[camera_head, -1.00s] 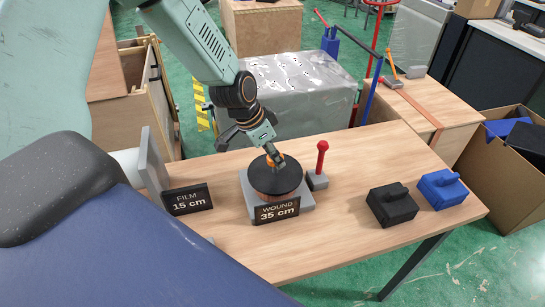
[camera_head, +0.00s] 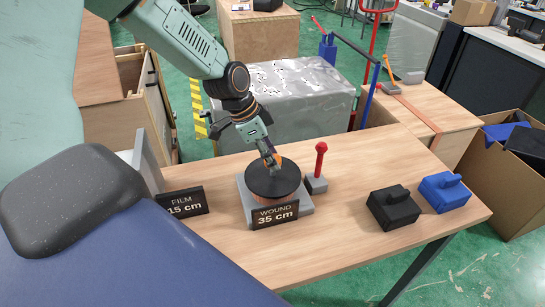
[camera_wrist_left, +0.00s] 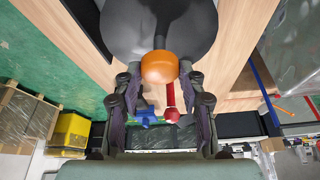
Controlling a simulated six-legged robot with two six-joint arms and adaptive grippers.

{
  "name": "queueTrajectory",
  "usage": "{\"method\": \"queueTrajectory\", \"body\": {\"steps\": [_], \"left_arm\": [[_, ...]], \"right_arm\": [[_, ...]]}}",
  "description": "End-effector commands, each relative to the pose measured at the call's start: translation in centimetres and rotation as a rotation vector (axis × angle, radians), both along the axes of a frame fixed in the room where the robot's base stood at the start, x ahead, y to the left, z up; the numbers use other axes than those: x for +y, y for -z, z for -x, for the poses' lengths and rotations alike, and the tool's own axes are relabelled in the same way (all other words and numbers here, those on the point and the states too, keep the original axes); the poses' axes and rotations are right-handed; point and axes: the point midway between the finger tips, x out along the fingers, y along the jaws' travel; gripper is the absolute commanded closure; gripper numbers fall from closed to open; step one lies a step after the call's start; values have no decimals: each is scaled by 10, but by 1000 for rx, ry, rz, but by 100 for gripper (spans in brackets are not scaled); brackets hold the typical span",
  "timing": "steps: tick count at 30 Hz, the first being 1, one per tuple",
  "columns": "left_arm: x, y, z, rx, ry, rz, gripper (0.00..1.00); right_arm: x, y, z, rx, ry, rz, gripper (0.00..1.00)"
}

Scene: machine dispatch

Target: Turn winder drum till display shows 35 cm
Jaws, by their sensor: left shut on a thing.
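The winder drum (camera_head: 272,183) is a round piece with a black top on a grey base on the table. Its plate (camera_head: 275,215) reads "WOUND 35 cm". My left gripper (camera_head: 270,160) reaches down from the upper left to the drum's top and is shut on the orange knob (camera_head: 279,160). In the left wrist view the knob (camera_wrist_left: 160,67) sits between the fingertips, with the dark drum top (camera_wrist_left: 135,30) behind it. A second plate (camera_head: 182,203) to the left reads "FILM 15 cm". My right gripper is not in view.
A red-knobbed lever (camera_head: 320,160) stands on a grey block close right of the drum. A black block (camera_head: 393,210) and a blue block (camera_head: 444,193) lie farther right. A grey upright panel (camera_head: 147,162) stands at the table's left. The front of the table is clear.

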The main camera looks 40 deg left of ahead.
Motion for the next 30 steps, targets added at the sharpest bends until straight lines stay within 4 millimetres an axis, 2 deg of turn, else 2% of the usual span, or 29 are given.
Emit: {"method": "queueTrajectory", "body": {"steps": [8, 9, 16, 26, 30], "left_arm": [[-1, -1, 1, 3, 1, 1, 100], [-1, -1, 1, 3, 1, 1, 58], [-2, -1, 0, 4, 6, 1, 39], [-2, -1, 0, 3, 6, 1, 37], [-1, -8, 1, 1, 5, 5, 37]], "right_arm": [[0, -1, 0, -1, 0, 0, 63], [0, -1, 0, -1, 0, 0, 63], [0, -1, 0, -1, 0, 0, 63], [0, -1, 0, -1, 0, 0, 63], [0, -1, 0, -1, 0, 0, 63]]}}
